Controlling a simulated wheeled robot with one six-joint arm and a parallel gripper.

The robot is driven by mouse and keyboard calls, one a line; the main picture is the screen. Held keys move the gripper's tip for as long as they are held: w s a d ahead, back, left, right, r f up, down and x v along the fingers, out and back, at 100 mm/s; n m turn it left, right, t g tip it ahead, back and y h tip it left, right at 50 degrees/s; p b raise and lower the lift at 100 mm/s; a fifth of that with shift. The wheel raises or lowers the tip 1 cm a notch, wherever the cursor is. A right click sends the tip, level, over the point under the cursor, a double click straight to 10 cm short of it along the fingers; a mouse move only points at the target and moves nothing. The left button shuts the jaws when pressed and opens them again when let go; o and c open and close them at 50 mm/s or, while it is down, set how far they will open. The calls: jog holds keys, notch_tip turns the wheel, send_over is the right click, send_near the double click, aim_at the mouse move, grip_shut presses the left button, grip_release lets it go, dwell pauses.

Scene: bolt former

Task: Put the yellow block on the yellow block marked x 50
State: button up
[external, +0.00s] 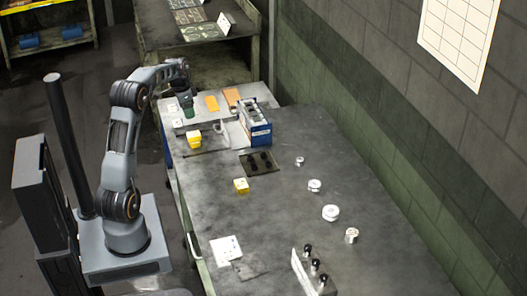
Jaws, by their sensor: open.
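One yellow block (194,139) sits near the left edge of the bench, in front of a light plate. Another yellow block (241,186) sits nearer the camera on the dark bench top. Both have markings too small to read, so I cannot tell which is marked x 50. My gripper (187,92) is at the far left end of the bench, beyond both blocks and apart from them. It is open, and its fingers are small and hard to make out. A dark green object (188,110) shows just below it.
A blue and white box (256,126) stands right of the farther block. Several metal round parts (330,213) run along the right. A white card (226,247) lies in front.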

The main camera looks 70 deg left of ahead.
jog(key=w+d+r, duration=0.2)
jog(key=d+r, duration=0.1)
jog(key=d, duration=0.9)
jog(key=w+d+r, duration=0.2)
jog(key=d+r, duration=0.1)
jog(key=d, duration=0.8)
jog(key=s+d+f+t, duration=0.1)
jog(key=s+d, duration=0.4)
jog(key=d, duration=0.4)
jog(key=s+d+f+t, duration=0.1)
jog(key=s+d, duration=0.4)
jog(key=d, duration=0.5)
jog(key=shift+f, duration=0.3)
